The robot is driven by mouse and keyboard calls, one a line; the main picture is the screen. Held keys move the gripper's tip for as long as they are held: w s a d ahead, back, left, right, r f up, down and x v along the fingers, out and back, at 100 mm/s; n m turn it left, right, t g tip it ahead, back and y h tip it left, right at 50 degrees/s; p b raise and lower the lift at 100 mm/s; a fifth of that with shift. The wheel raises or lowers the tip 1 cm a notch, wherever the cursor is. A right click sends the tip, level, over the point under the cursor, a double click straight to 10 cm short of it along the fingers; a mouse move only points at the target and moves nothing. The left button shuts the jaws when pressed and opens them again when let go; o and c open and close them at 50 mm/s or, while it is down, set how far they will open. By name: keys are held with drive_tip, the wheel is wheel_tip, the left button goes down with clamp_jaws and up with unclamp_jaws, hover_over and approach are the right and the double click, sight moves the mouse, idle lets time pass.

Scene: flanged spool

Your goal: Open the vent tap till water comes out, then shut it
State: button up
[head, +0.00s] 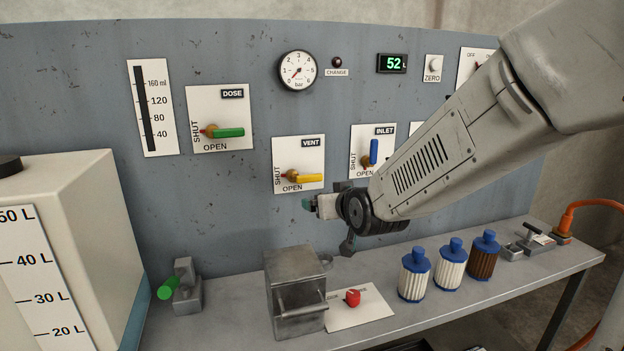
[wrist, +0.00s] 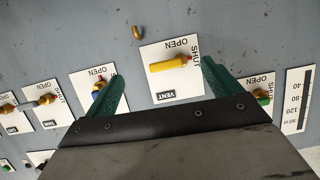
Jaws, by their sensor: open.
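The vent tap (head: 304,178) has a yellow handle on a white plate marked SHUT along the left side and OPEN below. The handle lies level, pointing right from its pivot. In the wrist view the scene is upside down, and the yellow handle (wrist: 168,65) points left. My gripper (head: 308,203) is just below and in front of the vent plate, apart from the handle. Its green fingers (wrist: 163,70) are spread open and empty, one toward each side of the plate. A small brass outlet (wrist: 137,32) is on the panel below the plate. No water shows from it.
Neighbouring taps are the green dose tap (head: 222,132) and blue inlet tap (head: 373,152). A metal box (head: 295,290), red knob (head: 352,298) and several blue-capped filters (head: 450,265) stand on the bench. A white tank (head: 70,230) is at left. The gauge (head: 297,70) hangs above.

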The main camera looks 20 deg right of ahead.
sight(313, 178)
drive_tip(key=w+t, duration=0.1)
drive_tip(key=w, duration=0.3)
drive_tip(key=w+t, duration=0.1)
drive_tip(key=w, duration=0.3)
drive_tip(key=w+t, duration=0.2)
drive_tip(key=w, duration=0.3)
drive_tip(key=shift+a+r, duration=0.25)
drive_tip(key=shift+r, duration=0.1)
drive_tip(key=shift+s, duration=0.1)
drive_tip(key=c, duration=1.4)
drive_tip(key=shift+d, duration=0.1)
